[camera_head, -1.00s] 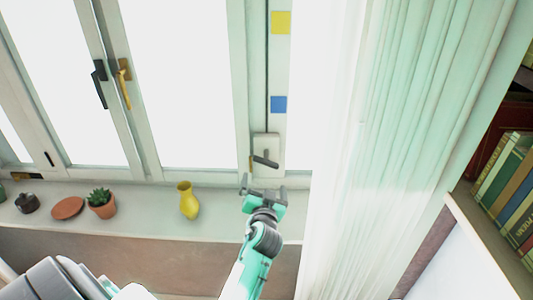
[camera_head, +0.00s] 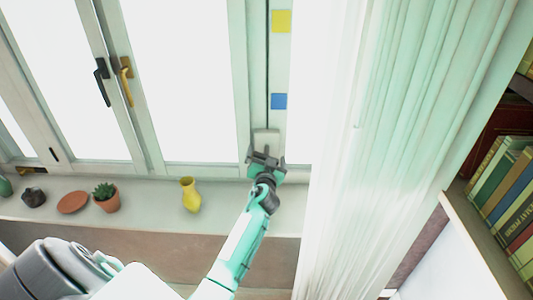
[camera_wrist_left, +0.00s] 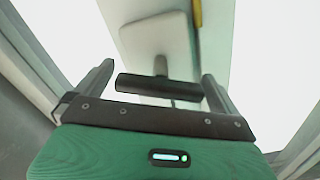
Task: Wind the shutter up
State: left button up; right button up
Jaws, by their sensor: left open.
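The winder's pale plate (camera_head: 266,136) sits low on the white window post, with the strip's dark vertical line above it. In the left wrist view, the plate (camera_wrist_left: 155,38) carries a dark crank handle (camera_wrist_left: 158,88) lying nearly level. My left gripper (camera_head: 266,157) is open right in front of the plate and hides the handle in the head view. In the left wrist view, the left gripper's fingers (camera_wrist_left: 158,76) stand on either side of the handle, which looks to lie between them; contact cannot be told. No shutter slats are distinct against the bright panes. My right gripper is not in view.
A yellow vase (camera_head: 189,194), a potted succulent (camera_head: 106,197) and a terracotta dish (camera_head: 73,202) stand on the sill to the left. A sheer curtain (camera_head: 370,150) hangs close on the right.

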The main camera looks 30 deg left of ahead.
pick_arm(q)
jog(key=shift+w+a, duration=0.3)
jog(key=shift+w, duration=0.05)
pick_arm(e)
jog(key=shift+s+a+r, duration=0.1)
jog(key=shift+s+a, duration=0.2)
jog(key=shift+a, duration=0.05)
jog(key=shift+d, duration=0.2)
pick_arm(q)
jog(key=c, duration=0.9)
jog(key=shift+o, duration=0.2)
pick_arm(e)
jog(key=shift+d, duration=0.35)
pick_arm(q)
jog(key=shift+m, duration=0.3)
